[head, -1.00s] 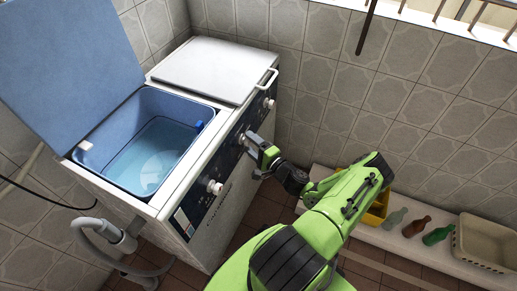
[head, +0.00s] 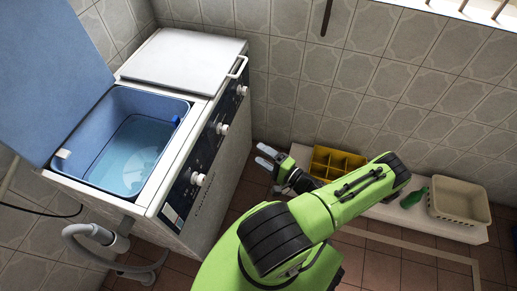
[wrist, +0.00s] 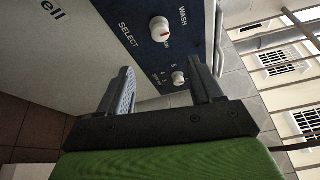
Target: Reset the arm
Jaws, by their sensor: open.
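My green arm reaches up and right from the bottom of the head view, then folds back left at its elbow. My gripper (head: 267,157) is at its end, to the right of the washing machine's control panel and apart from it. The jaws are open with nothing between them. The wrist view shows the gripper (wrist: 160,82) with two dark fingers spread apart. Beyond them are a white knob (wrist: 160,30) marked WASH and a smaller-looking knob (wrist: 178,78) on the dark blue panel (wrist: 135,28).
The washing machine (head: 150,110) stands at left, its blue lid raised over a tub of water. Its panel carries several white knobs. A yellow crate (head: 337,163), a green bottle (head: 414,197) and a beige basket (head: 459,203) stand by the tiled wall, close to my arm.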

